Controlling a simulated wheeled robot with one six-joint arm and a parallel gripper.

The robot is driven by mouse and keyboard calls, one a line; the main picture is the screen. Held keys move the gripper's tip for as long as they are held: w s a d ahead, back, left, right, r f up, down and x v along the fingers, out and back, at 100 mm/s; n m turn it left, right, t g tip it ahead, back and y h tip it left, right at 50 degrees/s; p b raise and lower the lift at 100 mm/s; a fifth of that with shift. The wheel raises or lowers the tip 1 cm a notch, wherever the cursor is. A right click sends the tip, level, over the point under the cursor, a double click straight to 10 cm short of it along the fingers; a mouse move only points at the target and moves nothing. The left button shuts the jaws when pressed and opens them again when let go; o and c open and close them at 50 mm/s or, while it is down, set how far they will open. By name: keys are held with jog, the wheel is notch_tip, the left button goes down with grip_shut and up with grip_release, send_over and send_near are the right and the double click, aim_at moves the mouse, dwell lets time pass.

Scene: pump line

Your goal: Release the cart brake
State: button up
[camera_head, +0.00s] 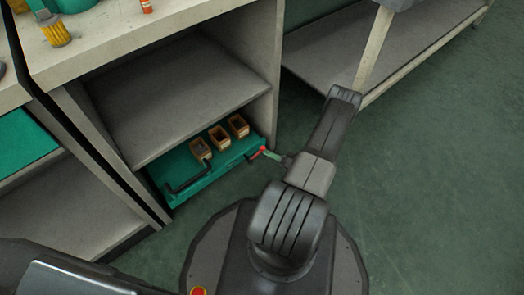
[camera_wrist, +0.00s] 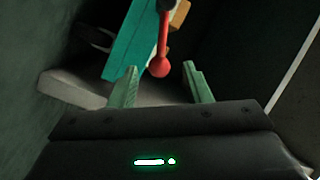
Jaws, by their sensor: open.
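A teal cart (camera_head: 215,165) sits low under the grey bench, with a black bar handle on its front. It also shows in the wrist view (camera_wrist: 130,42). A brake lever with a red ball knob (camera_wrist: 160,67) and a red rod rises to a dark pivot at the cart's edge in the wrist view. In the head view the red lever (camera_head: 263,150) is at the cart's right front corner. My gripper (camera_wrist: 159,73) is open, its two green fingers on either side of the knob, near their tips. I cannot tell whether either finger touches it.
Several small wooden boxes (camera_head: 220,137) stand on the cart. The bench's shelf (camera_head: 165,95) lies above the cart and its upright panel (camera_head: 268,75) stands close to my gripper. A second low shelf (camera_head: 365,45) is behind my arm. The green floor to the right is clear.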

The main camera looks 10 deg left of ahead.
aim_at(262, 149)
jog(key=shift+w+b+x, duration=0.2)
jog(key=shift+b+x, duration=0.3)
jog(key=shift+x, duration=1.9)
grip_shut()
